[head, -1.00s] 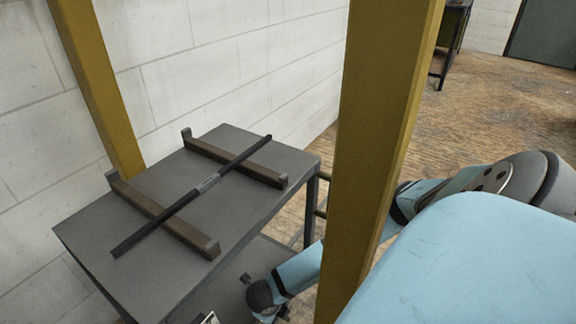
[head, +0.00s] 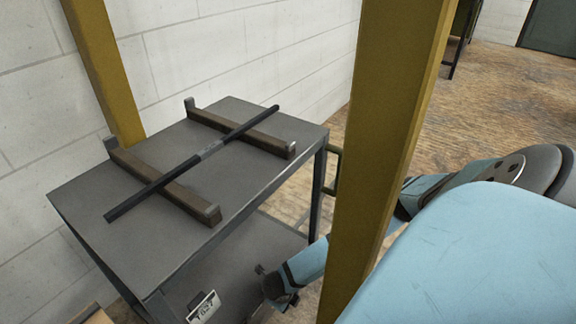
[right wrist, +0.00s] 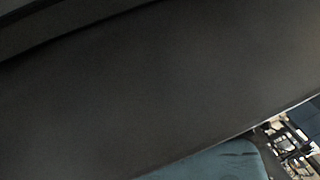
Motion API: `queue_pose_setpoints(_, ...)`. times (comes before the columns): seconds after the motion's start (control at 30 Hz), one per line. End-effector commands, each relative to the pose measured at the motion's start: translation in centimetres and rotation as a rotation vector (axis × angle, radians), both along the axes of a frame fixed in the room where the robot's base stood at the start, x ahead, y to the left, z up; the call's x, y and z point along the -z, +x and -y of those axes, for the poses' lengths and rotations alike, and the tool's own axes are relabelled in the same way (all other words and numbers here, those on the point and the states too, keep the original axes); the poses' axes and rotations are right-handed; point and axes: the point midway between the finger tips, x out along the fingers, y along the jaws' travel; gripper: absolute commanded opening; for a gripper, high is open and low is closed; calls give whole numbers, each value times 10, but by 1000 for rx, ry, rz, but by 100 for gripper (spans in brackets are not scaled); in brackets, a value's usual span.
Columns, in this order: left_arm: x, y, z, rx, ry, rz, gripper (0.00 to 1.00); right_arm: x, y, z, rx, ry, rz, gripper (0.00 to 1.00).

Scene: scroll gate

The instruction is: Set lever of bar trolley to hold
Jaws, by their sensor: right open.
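The bar trolley (head: 90,205) is a grey metal cart with a dark lower shelf (head: 240,262). A black bar (head: 240,131) lies across two brown rests on its top. A small dark piece (head: 260,269) shows at the trolley's lower near side; I cannot tell for sure that it is the lever. My right gripper (head: 280,302) is low beside this piece, open; its fingertips are hard to make out. I cannot tell whether they touch. The right wrist view shows mostly a dark flat surface. My left gripper is not in view.
A white block wall (head: 230,50) runs behind. Wooden floor (head: 500,110) is open at the right.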

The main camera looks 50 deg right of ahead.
Motion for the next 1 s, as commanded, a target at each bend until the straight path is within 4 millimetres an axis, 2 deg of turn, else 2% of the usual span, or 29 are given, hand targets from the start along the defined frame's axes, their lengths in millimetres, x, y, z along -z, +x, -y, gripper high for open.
queue_pose_setpoints(0.27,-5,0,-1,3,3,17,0,1,0,0,0,0,0,43)
queue_pose_setpoints(0.4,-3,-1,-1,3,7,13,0,1,0,0,0,0,0,10)
queue_pose_setpoints(0.47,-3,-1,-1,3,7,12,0,1,0,0,0,0,0,0)
queue_pose_setpoints(0.77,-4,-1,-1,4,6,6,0,0,0,2,2,16,-2,0)
queue_pose_setpoints(1.0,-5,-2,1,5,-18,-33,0,-4,0,12,5,120,-10,0)
